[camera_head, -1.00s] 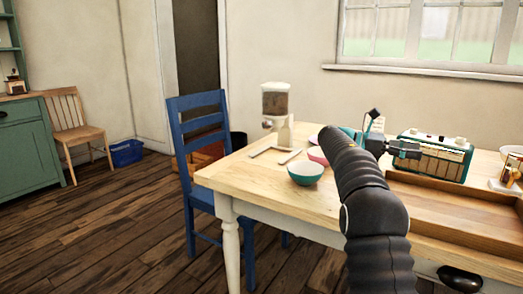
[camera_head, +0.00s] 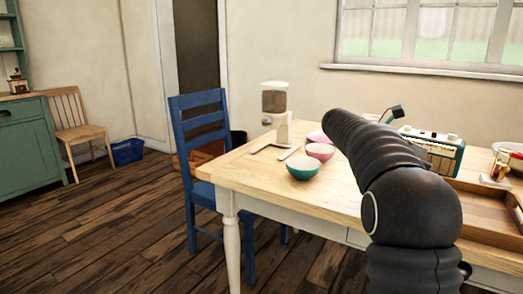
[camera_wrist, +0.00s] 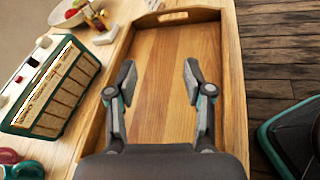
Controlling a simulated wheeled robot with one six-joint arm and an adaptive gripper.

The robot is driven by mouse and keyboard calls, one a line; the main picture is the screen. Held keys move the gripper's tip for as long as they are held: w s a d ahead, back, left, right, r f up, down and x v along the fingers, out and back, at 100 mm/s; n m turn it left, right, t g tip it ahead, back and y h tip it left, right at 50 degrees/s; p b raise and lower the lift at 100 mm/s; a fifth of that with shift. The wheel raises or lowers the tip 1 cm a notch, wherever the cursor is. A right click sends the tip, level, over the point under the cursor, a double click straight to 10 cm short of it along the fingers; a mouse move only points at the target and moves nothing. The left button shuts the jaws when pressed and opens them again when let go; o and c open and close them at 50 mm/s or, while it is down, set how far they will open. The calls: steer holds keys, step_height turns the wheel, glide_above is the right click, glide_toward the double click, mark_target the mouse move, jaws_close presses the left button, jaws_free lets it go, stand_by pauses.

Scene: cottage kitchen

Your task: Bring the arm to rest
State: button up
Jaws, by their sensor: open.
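My gripper (camera_wrist: 156,85) is open and empty in the wrist view, with its two fingers apart above the wooden tray (camera_wrist: 160,22). In the head view my arm reaches up over the table, and its bend hides most of the gripper. The tray (camera_head: 487,225) lies on the right of the wooden table (camera_head: 265,180), partly hidden by my arm. The green radio (camera_head: 440,155) stands behind the tray. It also shows at the left in the wrist view (camera_wrist: 55,85).
A blue chair (camera_head: 200,150) stands at the table's left end. Open floor (camera_head: 120,220) lies left of the table.

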steer(key=s+a+f+m+t+y, duration=0.3)
steer(key=s+a+f, duration=0.3)
steer(key=s, duration=0.4)
steer(key=s+a+f+m+t+y, duration=0.3)
steer(key=s+a+f+m+y, duration=0.2)
steer(key=s+a, duration=0.4)
steer(key=s+a+f+m+t+y, duration=0.3)
steer(key=s+a+f+y, duration=0.3)
steer(key=s, duration=0.5)
steer(key=shift+s+a+f+m, duration=0.45)
steer(key=shift+a+f, duration=0.3)
steer(key=shift+a, duration=0.5)
steer(key=shift+w, duration=0.1)
